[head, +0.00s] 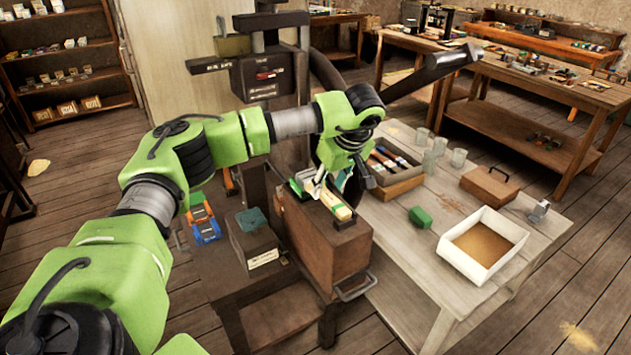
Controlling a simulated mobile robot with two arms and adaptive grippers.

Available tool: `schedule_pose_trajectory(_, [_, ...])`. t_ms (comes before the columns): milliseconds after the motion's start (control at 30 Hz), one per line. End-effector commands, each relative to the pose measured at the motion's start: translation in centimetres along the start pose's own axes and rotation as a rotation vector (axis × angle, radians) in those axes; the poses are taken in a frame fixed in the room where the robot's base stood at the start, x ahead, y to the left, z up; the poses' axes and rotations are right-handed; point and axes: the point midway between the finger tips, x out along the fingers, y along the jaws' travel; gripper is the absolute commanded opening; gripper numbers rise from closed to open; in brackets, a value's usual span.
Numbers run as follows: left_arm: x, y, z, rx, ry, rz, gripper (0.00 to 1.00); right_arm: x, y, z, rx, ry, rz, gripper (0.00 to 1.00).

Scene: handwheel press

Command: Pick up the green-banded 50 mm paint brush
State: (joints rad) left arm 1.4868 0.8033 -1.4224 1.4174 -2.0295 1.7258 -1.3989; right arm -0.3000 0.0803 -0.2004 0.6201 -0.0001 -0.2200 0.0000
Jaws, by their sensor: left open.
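A brush-like piece with a pale yellowish body (335,204) and green at its far end lies on top of a brown box (322,250). It appears to be the green-banded paint brush, but its size cannot be read. My left gripper (318,184) is open, pointing down right over this piece. The fingers overlap it in the picture, and I cannot tell whether they touch it. The gripper and wrist hide part of it. My right gripper is out of view.
A wooden tray (404,183) of brushes stands on the pale table, near glass jars (439,146). The dark press (266,75) rises behind my arm.

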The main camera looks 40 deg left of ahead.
Motion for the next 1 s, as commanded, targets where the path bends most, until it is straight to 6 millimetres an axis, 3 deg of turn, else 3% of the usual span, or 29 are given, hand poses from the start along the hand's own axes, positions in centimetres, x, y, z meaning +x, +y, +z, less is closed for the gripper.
schedule_pose_trajectory(33, [0.5,-0.2,-0.3,0.000,0.000,-0.005,0.40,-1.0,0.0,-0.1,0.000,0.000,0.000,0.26])
schedule_pose_trajectory(233, [2.5,-0.1,-0.1,0.000,0.000,-0.001,0.40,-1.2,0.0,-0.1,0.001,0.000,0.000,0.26])
schedule_pose_trajectory(1000, [3.1,0.0,0.1,0.000,0.000,0.001,0.40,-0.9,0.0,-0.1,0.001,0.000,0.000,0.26])
